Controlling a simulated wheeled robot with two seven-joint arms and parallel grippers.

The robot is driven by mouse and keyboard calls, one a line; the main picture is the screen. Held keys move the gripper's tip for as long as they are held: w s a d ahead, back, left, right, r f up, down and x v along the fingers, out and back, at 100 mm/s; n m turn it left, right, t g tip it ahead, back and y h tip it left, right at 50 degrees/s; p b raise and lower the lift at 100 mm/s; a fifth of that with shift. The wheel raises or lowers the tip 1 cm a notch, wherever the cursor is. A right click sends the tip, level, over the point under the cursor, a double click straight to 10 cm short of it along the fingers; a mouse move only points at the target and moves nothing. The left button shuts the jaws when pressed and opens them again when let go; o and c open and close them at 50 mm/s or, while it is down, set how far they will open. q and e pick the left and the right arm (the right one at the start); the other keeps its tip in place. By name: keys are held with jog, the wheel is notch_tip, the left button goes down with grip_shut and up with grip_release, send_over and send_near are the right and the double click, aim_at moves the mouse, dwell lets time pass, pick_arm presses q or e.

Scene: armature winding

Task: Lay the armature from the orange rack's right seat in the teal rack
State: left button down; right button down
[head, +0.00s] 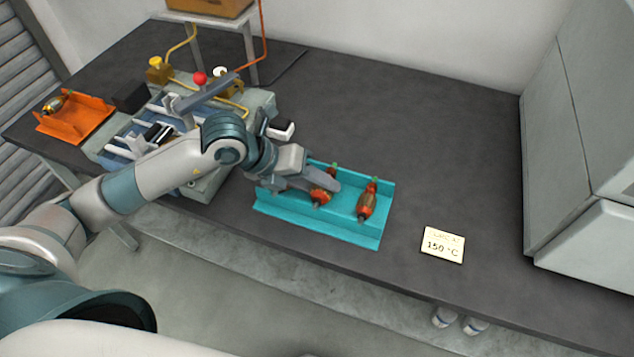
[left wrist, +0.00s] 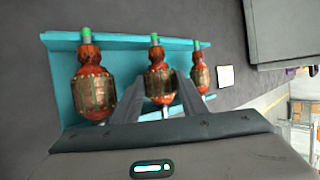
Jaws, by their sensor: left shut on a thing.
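My left gripper (head: 322,185) is shut on the middle armature, red with a copper-coloured core (left wrist: 158,84), over the teal rack (head: 315,228). In the left wrist view its fingers (left wrist: 160,76) lie on both sides of this armature, which lines up with the rack's middle place; whether it rests fully in the seat I cannot tell. A second armature (head: 367,201) lies to its right in the rack. A third armature (left wrist: 93,85) lies to its left, hidden behind my gripper in the head view. The orange rack (head: 78,122) holds one armature (head: 54,104) at its left; its right seat looks empty.
The winding fixture (head: 240,108) with a red-knobbed lever (head: 200,79) stands between the racks, close to my left arm. A "150 °C" card (head: 442,245) lies right of the teal rack. A grey cabinet (head: 585,130) stands at the right. The table behind the teal rack is clear.

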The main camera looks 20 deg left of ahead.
pick_arm(q)
jog(key=shift+f, duration=0.2)
pick_arm(e)
jog(key=shift+f, duration=0.2)
pick_arm(q)
jog(key=c, duration=1)
grip_release()
jog(key=shift+f, duration=0.1)
pick_arm(e)
jog(key=shift+w+r, duration=0.1)
jog(key=shift+w, duration=0.05)
